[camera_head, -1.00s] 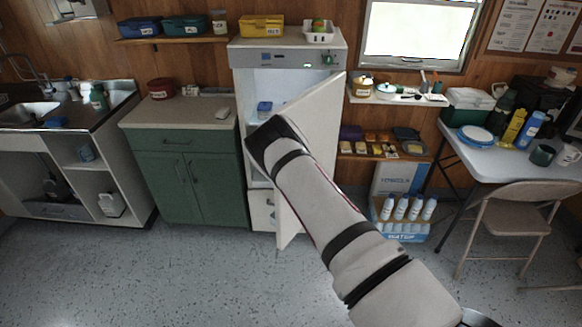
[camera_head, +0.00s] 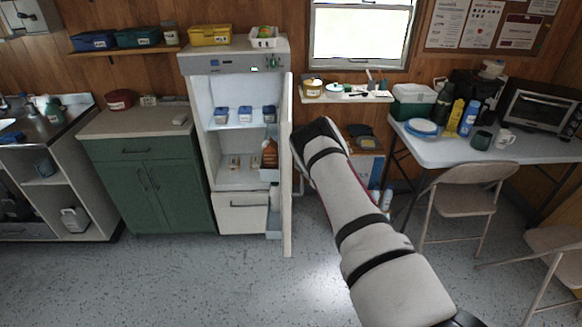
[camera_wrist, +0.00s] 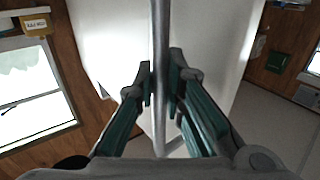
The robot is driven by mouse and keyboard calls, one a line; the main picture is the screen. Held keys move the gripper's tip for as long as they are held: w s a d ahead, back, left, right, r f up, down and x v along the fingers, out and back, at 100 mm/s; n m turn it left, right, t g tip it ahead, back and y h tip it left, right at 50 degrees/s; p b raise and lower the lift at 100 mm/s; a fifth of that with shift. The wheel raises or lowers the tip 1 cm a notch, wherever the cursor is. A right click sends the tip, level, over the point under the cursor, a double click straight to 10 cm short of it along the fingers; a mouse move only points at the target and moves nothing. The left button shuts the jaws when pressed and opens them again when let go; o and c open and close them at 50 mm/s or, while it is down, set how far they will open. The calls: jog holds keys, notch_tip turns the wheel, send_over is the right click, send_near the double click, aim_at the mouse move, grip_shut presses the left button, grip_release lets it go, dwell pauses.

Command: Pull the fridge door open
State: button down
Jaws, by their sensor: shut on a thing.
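The white fridge (camera_head: 202,120) stands against the wood wall with its interior open to view. Its door (camera_head: 287,180) stands wide open, seen almost edge-on, hinged on the right side. My gripper (camera_wrist: 160,85) is shut on the door's vertical bar handle (camera_wrist: 160,40), with one finger on each side of the bar in the wrist view. In the head view my arm reaches to the door's outer face from the right, and the door and wrist hide the fingers.
Blue-lidded boxes (camera_head: 245,114) and a brown bottle (camera_head: 270,153) are inside the fridge. A green cabinet (camera_head: 150,185) adjoins its left side. A table (camera_head: 450,150) and folding chair (camera_head: 465,205) stand at the right. The floor in front is clear.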

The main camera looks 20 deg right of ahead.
jog(key=shift+s+d, duration=0.2)
jog(key=shift+d, duration=0.65)
jog(key=shift+s+d, duration=0.2)
jog(key=shift+d, duration=0.7)
jog(key=shift+s+d, duration=0.2)
jog(key=shift+d, duration=0.65)
jog(key=c, duration=1.7)
grip_release()
jog(key=shift+o, duration=0.2)
jog(key=v, duration=1.2)
